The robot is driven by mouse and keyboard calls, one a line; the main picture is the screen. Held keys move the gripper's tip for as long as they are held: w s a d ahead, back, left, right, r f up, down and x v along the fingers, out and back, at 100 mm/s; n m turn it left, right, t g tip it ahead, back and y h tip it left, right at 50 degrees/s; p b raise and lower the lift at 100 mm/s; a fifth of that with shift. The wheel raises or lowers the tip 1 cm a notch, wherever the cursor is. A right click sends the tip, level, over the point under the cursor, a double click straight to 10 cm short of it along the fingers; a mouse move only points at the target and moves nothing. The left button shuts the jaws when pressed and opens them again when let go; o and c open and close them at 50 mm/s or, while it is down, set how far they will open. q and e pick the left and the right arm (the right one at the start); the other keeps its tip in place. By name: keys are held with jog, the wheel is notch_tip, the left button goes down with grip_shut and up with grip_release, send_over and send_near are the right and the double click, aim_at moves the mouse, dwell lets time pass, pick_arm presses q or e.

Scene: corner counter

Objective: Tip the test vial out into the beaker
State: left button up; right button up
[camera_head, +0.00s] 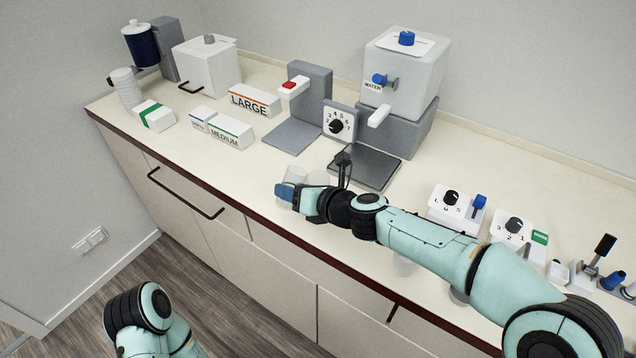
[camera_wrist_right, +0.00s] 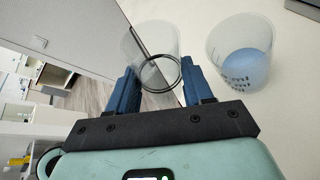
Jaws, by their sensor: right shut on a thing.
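My right gripper (camera_head: 287,191) is low over the counter near its front edge. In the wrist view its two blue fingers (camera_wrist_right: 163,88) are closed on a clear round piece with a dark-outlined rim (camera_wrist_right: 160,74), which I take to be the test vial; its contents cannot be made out. A clear cup (camera_wrist_right: 148,42) shows just beyond the fingers. To its right stands a clear graduated cup with blue liquid (camera_wrist_right: 241,54), upright and apart from the fingers. Which cup is the beaker is not certain. In the head view, translucent vessels (camera_head: 318,177) show beside the gripper. My left gripper is out of frame.
A grey plate (camera_head: 372,167) and dial box (camera_head: 340,122) stand behind the gripper. The water dispenser (camera_head: 405,62) is beyond. LARGE (camera_head: 254,101) and MEDIUM (camera_head: 231,134) boxes are at left. Dial units (camera_head: 457,203) stand to the right. The counter's front edge is close.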

jog(key=shift+n+h, duration=0.4)
jog(key=shift+n, duration=0.2)
jog(key=f+b, duration=0.3)
jog(key=s+a+f+b, duration=0.1)
jog(key=shift+f, duration=0.15)
jog(key=shift+s+a+f+n+t+h+b, duration=0.15)
jog(key=shift+s+a+n+t+h+b, duration=0.45)
jog(key=shift+n+b, duration=0.35)
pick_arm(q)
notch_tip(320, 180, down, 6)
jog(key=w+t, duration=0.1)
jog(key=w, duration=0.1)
pick_arm(e)
jog(key=shift+a+n+t, duration=0.1)
jog(key=shift+n+t, duration=0.2)
jog(key=shift+n, duration=0.05)
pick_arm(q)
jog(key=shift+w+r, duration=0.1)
pick_arm(e)
jog(key=shift+s, duration=0.1)
